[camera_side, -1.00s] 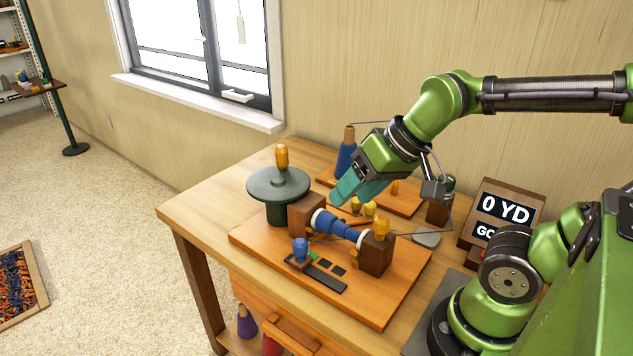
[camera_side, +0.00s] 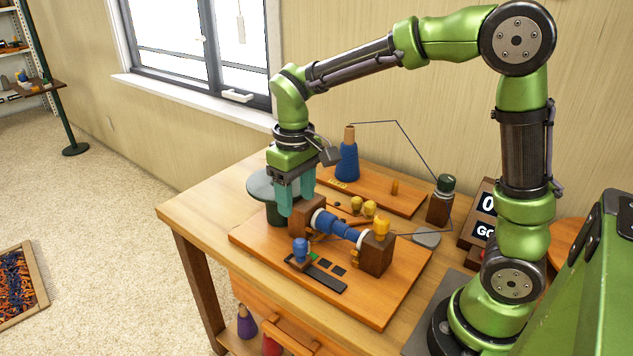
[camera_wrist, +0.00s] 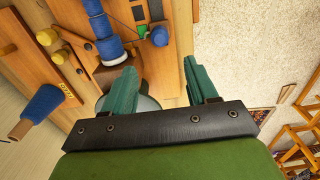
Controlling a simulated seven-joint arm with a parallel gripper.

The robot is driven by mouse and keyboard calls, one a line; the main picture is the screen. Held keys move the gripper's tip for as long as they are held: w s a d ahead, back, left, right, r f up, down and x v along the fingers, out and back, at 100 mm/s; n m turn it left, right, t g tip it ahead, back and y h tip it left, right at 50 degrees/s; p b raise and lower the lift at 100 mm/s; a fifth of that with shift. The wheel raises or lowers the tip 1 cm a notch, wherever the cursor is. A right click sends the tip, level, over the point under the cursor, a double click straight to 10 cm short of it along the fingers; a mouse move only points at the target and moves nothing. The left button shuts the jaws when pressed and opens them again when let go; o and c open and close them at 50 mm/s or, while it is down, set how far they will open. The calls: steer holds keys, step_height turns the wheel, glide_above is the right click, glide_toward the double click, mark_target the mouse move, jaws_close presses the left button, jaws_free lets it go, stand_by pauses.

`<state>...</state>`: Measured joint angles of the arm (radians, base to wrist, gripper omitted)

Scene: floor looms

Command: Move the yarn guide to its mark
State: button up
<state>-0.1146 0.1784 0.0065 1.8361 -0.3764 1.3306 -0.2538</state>
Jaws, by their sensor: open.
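What looks like the yarn guide, a blue knob (camera_side: 300,247) on a small slider, stands on a dark rail (camera_side: 320,276) at the front of the orange board. Beside it are one green and two dark squares (camera_side: 325,264); I cannot tell which is its mark. The blue knob also shows in the wrist view (camera_wrist: 160,37), beyond the fingertips. The knob on the disc is hidden by my gripper. I see nothing held between the fingers.
A blue-wound spool (camera_side: 343,229) spans two brown blocks, the right one (camera_side: 376,255) topped by a yellow knob (camera_side: 382,226). A blue yarn cone (camera_side: 347,162) stands at the back, its thread running right.

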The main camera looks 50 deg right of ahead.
mark_target(298, 240)
step_height(298, 240, down, 13)
stand_by(0.3)
jaws_close()
stand_by(0.3)
